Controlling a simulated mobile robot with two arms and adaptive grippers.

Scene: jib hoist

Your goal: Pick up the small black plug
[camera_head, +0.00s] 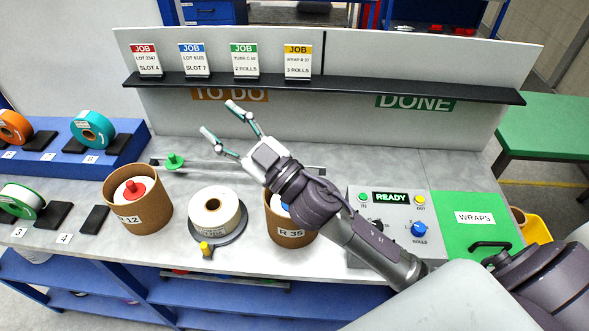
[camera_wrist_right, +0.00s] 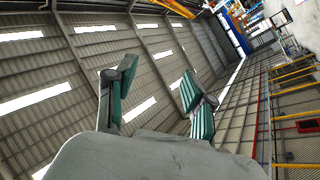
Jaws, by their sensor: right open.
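I cannot make out a small black plug for certain in either view. My right gripper (camera_head: 219,118) is open and empty, raised above the back of the grey worktop in front of the TO DO sign. In the right wrist view its two green-padded fingers (camera_wrist_right: 155,95) stand apart with nothing between them, against the roof and wall. Coloured plug-like pieces show in the head view: a red one (camera_head: 134,188) in the R 12 tube, a green one (camera_head: 174,160) by the rail, and a yellow one (camera_head: 206,247) at the front. My left gripper is not in view.
The brown R 12 tube (camera_head: 140,215), a white roll (camera_head: 214,212) on a grey disc and the R 35 tube (camera_head: 289,237) stand along the front. A control box (camera_head: 390,248) reads READY, beside a green WRAPS panel (camera_head: 480,205). Blue racks with spools are left.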

